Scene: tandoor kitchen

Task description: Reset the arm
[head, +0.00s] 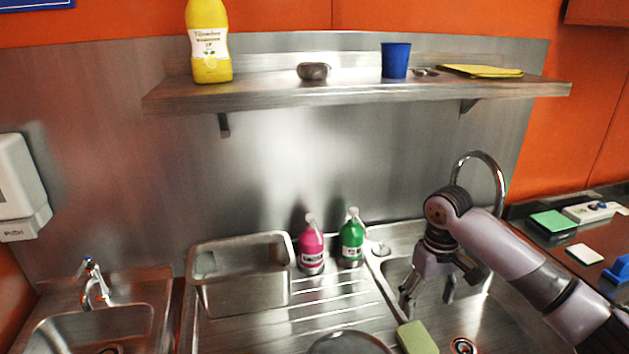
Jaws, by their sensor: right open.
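My right arm comes in from the right, and its gripper (427,302) hangs over the right-hand sink basin with its fingers pointing down. The fingers are apart and nothing is between them. A green sponge (417,338) lies at the basin's left rim, just below and near the left finger. My left gripper does not show in the head view.
A steel shelf (350,94) runs along the wall above. A pink bottle (312,248) and a green bottle (351,241) stand behind the drainboard (335,308). A curved faucet (484,156) rises behind my right arm. A steel tub (240,245) sits left.

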